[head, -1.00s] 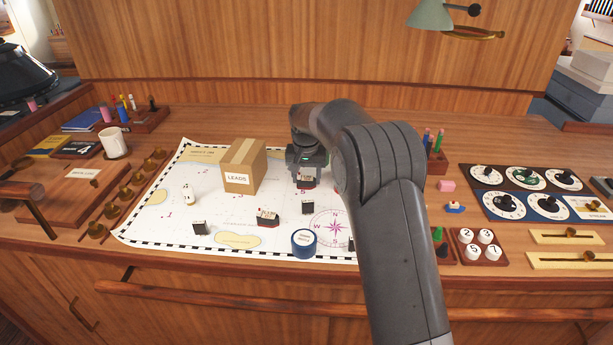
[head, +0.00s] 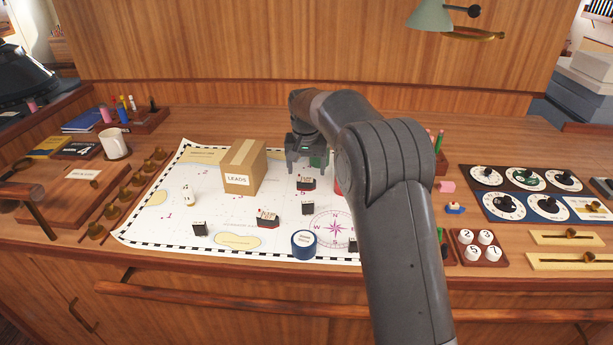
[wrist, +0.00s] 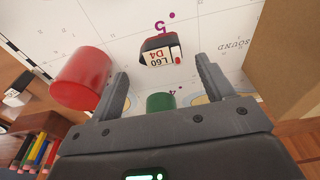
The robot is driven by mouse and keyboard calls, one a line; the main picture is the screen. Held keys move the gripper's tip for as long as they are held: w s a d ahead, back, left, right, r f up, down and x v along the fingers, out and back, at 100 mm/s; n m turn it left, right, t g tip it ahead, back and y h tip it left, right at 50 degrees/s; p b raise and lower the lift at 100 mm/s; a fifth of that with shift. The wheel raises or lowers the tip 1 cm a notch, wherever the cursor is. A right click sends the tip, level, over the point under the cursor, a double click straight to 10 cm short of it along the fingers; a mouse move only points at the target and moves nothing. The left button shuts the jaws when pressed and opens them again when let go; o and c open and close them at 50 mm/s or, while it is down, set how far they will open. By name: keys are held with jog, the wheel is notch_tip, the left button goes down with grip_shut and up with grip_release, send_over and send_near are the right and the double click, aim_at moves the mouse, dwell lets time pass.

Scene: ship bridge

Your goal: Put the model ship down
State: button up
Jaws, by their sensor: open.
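The model ship (head: 306,183) is a small dark block with a red base and a white label. It rests upright on the white chart (head: 262,205), close to the purple number 5. In the wrist view the ship (wrist: 160,50) shows its label "L60 D4" and lies just beyond the fingertips, apart from them. My gripper (head: 307,168) is open and empty above and slightly behind the ship. In the wrist view both fingers of my gripper (wrist: 163,75) stand wide apart.
A LEADS box (head: 244,167) stands left of my gripper. A red cylinder (wrist: 82,80) and a green cylinder (wrist: 160,102) are close to the fingers. Other ship blocks (head: 268,219) and a blue round tape (head: 304,243) are nearer the front. My arm hides the chart's right part.

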notch_tip(320, 180, up, 8)
jog(key=s, duration=0.1)
jog(key=shift+s, duration=0.15)
jog(key=s+d+r+t, duration=0.1)
jog(key=s+d+r, duration=0.4)
jog(key=s+d, duration=0.3)
jog(key=s+d+r+t, duration=0.1)
jog(key=s+d+r, duration=0.4)
jog(key=s, duration=0.6)
jog(key=s+d+f, duration=0.2)
jog(key=s, duration=0.5)
jog(key=s+d+f+t, duration=0.1)
jog(key=s+d+f, duration=0.2)
jog(key=s, duration=0.5)
jog(key=s+d+f, duration=0.3)
jog(key=s, duration=0.4)
jog(key=shift+s+d+f+t, duration=0.15)
jog(key=shift+s+f+t, duration=0.15)
jog(key=shift+t, duration=0.1)
